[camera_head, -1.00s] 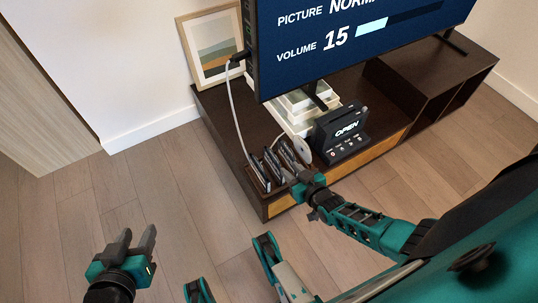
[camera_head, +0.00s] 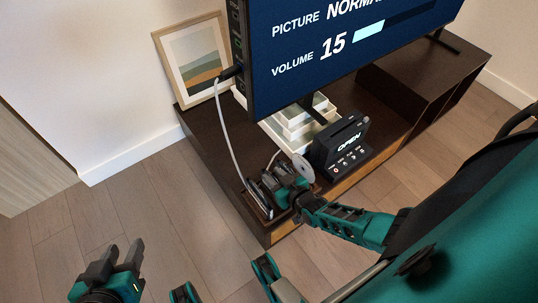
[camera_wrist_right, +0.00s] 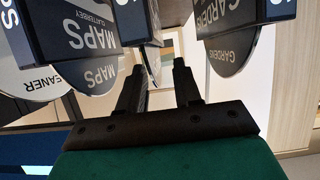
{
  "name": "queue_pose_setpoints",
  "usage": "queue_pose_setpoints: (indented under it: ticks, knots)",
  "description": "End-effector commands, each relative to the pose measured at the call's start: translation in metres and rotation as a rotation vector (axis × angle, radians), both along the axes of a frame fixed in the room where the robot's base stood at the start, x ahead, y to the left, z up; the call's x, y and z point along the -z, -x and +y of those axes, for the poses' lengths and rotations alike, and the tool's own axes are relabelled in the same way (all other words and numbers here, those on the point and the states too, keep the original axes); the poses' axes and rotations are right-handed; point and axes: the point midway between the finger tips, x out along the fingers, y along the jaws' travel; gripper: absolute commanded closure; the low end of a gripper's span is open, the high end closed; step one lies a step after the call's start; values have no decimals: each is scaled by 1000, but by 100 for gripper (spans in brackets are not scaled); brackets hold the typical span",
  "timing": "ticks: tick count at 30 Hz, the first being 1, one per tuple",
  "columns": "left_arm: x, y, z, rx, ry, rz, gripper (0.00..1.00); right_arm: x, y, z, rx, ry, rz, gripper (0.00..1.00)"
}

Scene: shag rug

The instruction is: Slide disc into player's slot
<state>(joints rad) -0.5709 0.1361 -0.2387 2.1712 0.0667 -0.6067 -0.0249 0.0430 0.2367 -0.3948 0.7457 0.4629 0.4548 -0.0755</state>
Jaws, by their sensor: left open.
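The black player (camera_head: 322,158), showing "OPEN", stands on the cabinet right of the disc rack (camera_head: 259,205). Dark labelled discs stand upright in the rack. A thin dark disc (camera_wrist_right: 150,62) shows edge-on near the gap. My left gripper (camera_head: 118,258) is open and empty over the floor.
A large screen (camera_head: 300,75) stands on the dark cabinet (camera_head: 205,140) behind the player. A white cable (camera_head: 226,130) hangs to the rack's left. White boxes (camera_head: 300,120) and a framed picture (camera_head: 195,60) are behind. The floor in front is clear.

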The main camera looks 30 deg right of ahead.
Motion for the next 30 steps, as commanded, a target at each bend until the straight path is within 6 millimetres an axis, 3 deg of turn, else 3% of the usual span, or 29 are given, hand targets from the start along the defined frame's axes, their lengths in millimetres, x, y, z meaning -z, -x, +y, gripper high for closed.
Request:
queue_pose_setpoints:
  ticks: [7,17,30]
  knots:
    - [-5,-5,-1,1,2,-14,57,1,1,0,0,0,1,68]
    - [-2,-3,-1,1,2,-8,57,1,0,0,0,-1,1,99]
    - [2,1,0,-1,2,4,57,1,0,0,0,-1,1,100]
